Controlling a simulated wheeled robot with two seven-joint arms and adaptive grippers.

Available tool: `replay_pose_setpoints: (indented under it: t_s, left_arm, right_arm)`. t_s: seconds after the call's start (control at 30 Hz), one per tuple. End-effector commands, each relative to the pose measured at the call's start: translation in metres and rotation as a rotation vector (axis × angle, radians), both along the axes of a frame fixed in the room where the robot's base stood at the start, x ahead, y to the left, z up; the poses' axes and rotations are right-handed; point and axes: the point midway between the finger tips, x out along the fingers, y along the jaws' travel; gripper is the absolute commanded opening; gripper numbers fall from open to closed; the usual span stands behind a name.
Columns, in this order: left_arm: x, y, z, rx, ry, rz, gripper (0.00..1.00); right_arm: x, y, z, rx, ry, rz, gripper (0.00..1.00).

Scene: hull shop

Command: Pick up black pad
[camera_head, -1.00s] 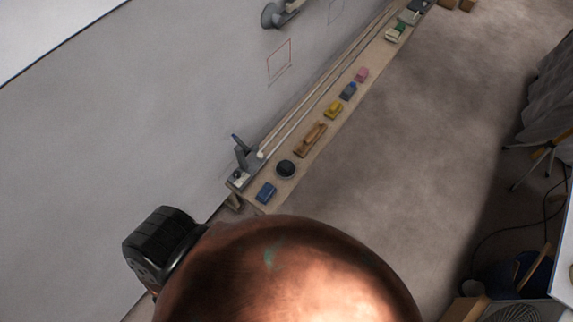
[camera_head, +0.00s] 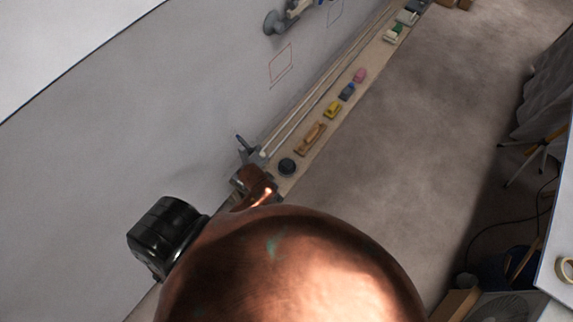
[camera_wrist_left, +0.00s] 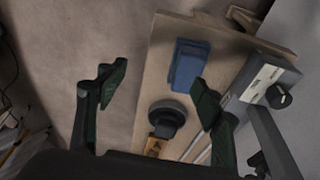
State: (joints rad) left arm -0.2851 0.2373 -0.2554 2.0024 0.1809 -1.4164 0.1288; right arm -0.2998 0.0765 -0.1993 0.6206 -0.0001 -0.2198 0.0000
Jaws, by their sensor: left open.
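The black pad (camera_head: 287,167) is a small round dark disc lying on the narrow wooden shelf (camera_head: 330,130) along the wall. It also shows in the left wrist view (camera_wrist_left: 168,112), partly covering the wooden-handled thing behind it. My left gripper (camera_wrist_left: 160,90) is open and empty, with its fingers on either side of the shelf's near part. The right finger is beside a blue block (camera_wrist_left: 188,64), which lies next to the pad. In the head view my copper-coloured arm hides most of this gripper and the shelf end. My right gripper is not in view.
A grey device with a black knob (camera_wrist_left: 279,96) sits by the wall near the right finger. Beyond the pad are a brown wooden-handled block (camera_head: 310,138), a yellow block (camera_head: 332,109) and several other small blocks. The floor (camera_head: 400,170) beside the shelf is clear.

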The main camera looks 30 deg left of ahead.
Motion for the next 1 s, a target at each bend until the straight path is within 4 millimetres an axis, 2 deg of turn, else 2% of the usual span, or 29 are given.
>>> replay_pose_setpoints:
  t_s: [0.03, 0.2, 0.33, 0.47, 0.6, 0.77, 1.0]
  left_arm:
    - [0.011, -0.004, 0.0, -0.003, 0.006, -0.014, 0.61]
    - [0.043, -0.016, -0.005, -0.019, 0.046, -0.042, 0.61]
    - [0.074, -0.018, -0.007, -0.012, 0.087, -0.056, 0.61]
    - [0.112, -0.007, -0.004, 0.014, 0.143, -0.044, 0.61]
    - [0.146, 0.014, 0.006, 0.051, 0.194, -0.003, 0.61]
    - [0.165, 0.028, 0.014, 0.073, 0.221, 0.032, 0.61]
    - [0.167, 0.031, -0.008, 0.076, 0.227, 0.04, 0.61]
  right_arm:
    - [0.0, 0.0, 0.001, 0.0, 0.0, 0.0, 0.4]
    - [0.0, -0.001, 0.004, -0.001, 0.0, 0.001, 0.4]
    - [0.0, -0.003, 0.006, -0.003, 0.0, 0.002, 0.4]
    - [0.001, -0.005, 0.009, -0.005, -0.001, 0.003, 0.4]
    - [0.001, -0.006, 0.012, -0.006, -0.001, 0.002, 0.4]
    - [0.001, -0.006, 0.012, -0.006, -0.001, 0.002, 0.4]
    - [0.0, -0.005, 0.008, -0.005, 0.0, 0.003, 0.4]
